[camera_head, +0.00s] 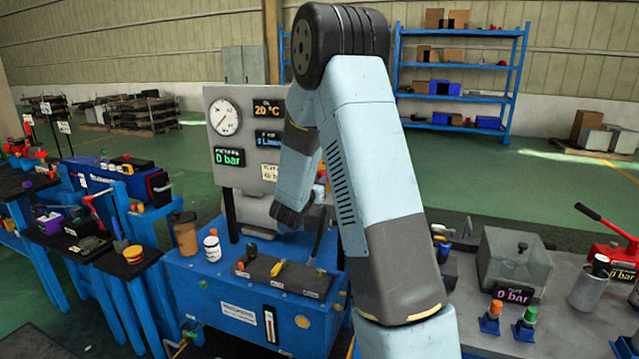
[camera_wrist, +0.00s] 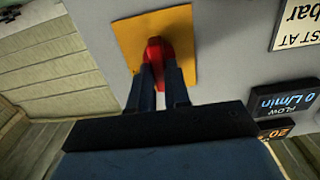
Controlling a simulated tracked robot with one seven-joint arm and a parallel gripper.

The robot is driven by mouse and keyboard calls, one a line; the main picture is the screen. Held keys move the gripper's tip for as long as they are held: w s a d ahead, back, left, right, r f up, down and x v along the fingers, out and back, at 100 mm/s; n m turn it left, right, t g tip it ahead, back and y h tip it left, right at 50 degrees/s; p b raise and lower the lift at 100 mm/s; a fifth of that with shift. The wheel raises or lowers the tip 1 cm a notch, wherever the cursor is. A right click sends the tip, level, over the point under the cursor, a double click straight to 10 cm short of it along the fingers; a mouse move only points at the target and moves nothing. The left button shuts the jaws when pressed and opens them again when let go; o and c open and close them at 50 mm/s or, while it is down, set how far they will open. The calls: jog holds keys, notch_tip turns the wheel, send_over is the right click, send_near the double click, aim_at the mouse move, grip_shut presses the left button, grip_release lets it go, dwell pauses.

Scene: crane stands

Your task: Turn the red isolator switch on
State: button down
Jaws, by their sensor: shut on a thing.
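The red isolator switch (camera_wrist: 154,49) shows in the wrist view as a red handle on a yellow square plate (camera_wrist: 182,28), fixed to a grey panel. My gripper (camera_wrist: 160,80) is shut on the red handle, with one dark finger on each side of it. In the head view the grey panel (camera_head: 219,116) stands behind my arm, and my arm hides the switch and my fingertips there.
The panel carries a round gauge (camera_head: 225,117) and several displays, including a flow display (camera_wrist: 284,101). A blue bench (camera_head: 240,318) with levers stands below. A clear box (camera_head: 513,262) and a red hand pump (camera_head: 612,252) are on the right bench.

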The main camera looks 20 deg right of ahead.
jog(key=shift+s+d+f+m, duration=0.1)
jog(key=shift+s+f+m, duration=0.1)
jog(key=shift+m, duration=2.7)
jog(key=shift+s+d+f+m, duration=0.1)
jog(key=shift+f+m, duration=0.1)
jog(key=shift+m, duration=2.7)
jog(key=shift+s+f+m, duration=0.1)
jog(key=shift+f+m, duration=0.1)
jog(key=shift+m, duration=2.7)
jog(key=c, duration=1.4)
grip_release()
jog(key=o, duration=0.3)
jog(key=shift+r, duration=0.15)
